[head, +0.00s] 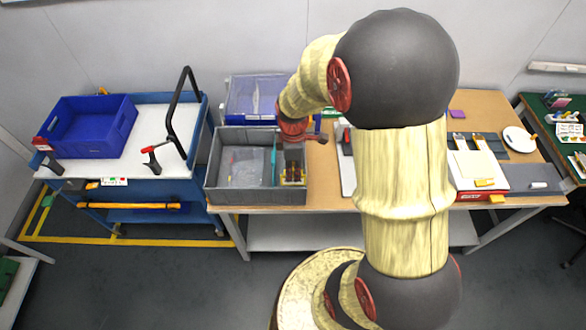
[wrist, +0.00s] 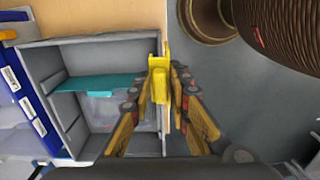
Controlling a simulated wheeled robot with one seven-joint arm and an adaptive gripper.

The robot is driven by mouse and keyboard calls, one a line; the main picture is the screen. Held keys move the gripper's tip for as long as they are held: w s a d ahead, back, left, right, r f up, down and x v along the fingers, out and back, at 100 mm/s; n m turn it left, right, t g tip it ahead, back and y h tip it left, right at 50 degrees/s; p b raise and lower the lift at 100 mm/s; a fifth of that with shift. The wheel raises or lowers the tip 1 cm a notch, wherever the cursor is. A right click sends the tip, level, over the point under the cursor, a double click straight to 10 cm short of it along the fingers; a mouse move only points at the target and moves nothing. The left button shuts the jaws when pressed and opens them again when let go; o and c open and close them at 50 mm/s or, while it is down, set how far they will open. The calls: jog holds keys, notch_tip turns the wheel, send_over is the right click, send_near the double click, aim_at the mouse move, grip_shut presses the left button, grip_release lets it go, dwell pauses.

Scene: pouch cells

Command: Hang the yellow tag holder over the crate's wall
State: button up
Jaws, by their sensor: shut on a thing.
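The yellow tag holder (wrist: 161,80) is between my gripper's (wrist: 162,95) fingertips in the wrist view, and the jaws are shut on it. It lines up with the rim of the grey crate's (wrist: 108,42) front wall, with the crate's inside to its left and floor to its right. I cannot tell whether it touches or straddles the wall. In the head view my gripper (head: 292,178) points down over the right part of the crate (head: 255,197), near the front wall. The holder cannot be told apart from the yellow fingers there.
A teal divider (wrist: 95,82) splits the crate, and clear bags (head: 245,166) lie in its left part. A blue bin (head: 257,92) stands behind it. A cart with another blue crate (head: 85,125) is at left. The table (head: 328,195) has a clear strip right of the crate.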

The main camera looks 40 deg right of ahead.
jog(key=b, duration=0.3)
send_over(293, 188)
jog(key=shift+d+f, duration=0.1)
jog(key=shift+f, duration=2.45)
jog(key=shift+f+b, duration=0.75)
jog(key=shift+f, duration=1.1)
jog(key=o, duration=1)
jog(key=shift+o, duration=0.2)
jog(key=shift+r, duration=0.1)
notch_tip(293, 188, up, 12)
jog(key=shift+w+f, duration=0.1)
